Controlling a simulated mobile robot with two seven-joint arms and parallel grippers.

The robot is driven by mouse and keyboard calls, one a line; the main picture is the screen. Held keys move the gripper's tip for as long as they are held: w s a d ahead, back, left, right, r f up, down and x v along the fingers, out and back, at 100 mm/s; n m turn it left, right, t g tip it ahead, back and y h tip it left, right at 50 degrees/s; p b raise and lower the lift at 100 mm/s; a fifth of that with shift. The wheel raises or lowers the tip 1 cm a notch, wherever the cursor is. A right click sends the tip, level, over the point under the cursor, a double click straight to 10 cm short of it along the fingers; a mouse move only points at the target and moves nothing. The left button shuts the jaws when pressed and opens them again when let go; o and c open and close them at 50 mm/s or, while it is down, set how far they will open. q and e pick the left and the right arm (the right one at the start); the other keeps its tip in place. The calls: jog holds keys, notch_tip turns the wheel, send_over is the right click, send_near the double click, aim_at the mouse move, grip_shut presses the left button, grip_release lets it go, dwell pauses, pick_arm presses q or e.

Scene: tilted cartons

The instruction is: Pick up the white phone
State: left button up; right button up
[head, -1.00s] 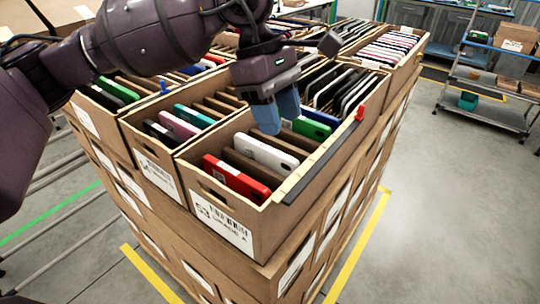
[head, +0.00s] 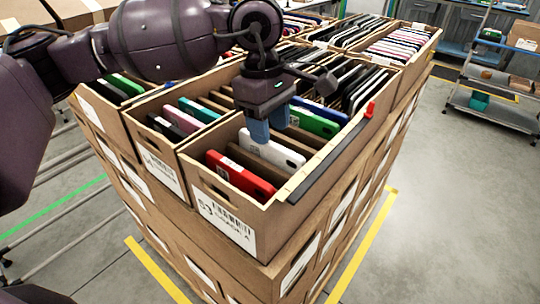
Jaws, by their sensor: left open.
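The white phone (head: 275,150) stands on edge, tilted, in the front carton (head: 262,230), between cardboard dividers and behind a red phone (head: 240,176). My left gripper (head: 269,135) points down from above with its blue fingers apart. The fingertips are right at the top edge of the white phone and cover part of it. I cannot tell whether they touch it or straddle it. The lower part of the white phone is hidden in the carton. My right gripper is not in view.
A green phone (head: 313,122) and a blue one (head: 320,110) stand behind the white phone. A dark strip with a red end (head: 370,109) lies along the carton's right rim. Neighbouring cartons hold more phones. The floor at right is clear up to a shelf cart (head: 495,90).

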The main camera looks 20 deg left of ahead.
aim_at(270, 157)
pick_arm(q)
notch_tip(270, 157, down, 4)
jog(key=shift+s+d+f, duration=0.1)
grip_shut()
dwell(0.4)
